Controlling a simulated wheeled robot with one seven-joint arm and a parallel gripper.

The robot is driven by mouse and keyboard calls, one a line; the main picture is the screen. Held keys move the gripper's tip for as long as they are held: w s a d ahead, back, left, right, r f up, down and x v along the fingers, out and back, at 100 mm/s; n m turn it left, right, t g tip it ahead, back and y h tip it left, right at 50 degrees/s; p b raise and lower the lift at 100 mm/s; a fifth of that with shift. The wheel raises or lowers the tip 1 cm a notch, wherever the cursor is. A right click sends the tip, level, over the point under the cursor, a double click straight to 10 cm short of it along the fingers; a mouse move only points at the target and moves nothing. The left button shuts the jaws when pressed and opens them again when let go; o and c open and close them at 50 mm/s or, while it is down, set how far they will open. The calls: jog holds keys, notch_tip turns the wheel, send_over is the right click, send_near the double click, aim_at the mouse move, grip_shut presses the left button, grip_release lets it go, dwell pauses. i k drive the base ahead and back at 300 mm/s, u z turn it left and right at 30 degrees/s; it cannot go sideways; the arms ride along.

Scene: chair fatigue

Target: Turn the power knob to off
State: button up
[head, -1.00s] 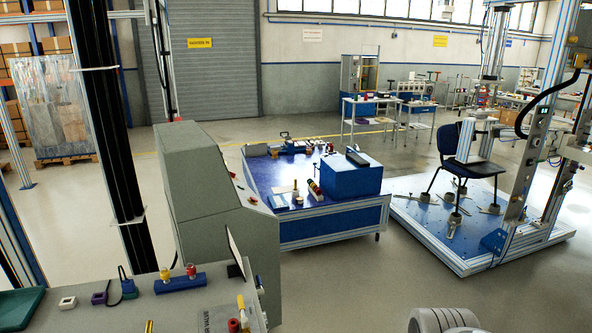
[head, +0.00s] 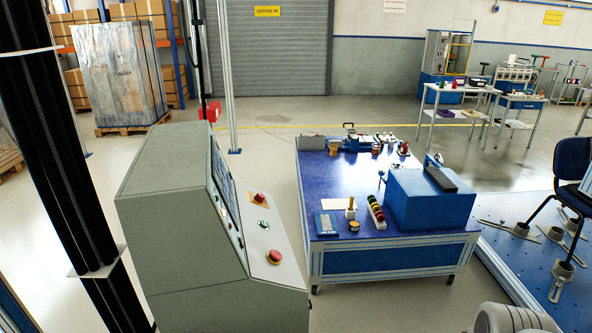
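The grey control console (head: 165,200) stands left of centre in the head view, seen from its side and back edge. Its sloping front panel (head: 228,195) faces right and shows at a steep angle, with small controls too small to tell apart. I cannot tell which control is the power knob. My gripper is not in view; only a pale rounded part of my arm shows at the bottom right, apart from the console.
A blue-topped workbench (head: 335,190) with a blue box (head: 425,205) and small items stands right of the console. A strip of floor runs between them. A dark post (head: 65,150) rises at left. A chair (head: 570,165) on a blue platform (head: 500,225) is at right.

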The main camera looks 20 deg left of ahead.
aim_at(260, 197)
jog(key=i, duration=3.3)
jog(key=u, duration=4.3)
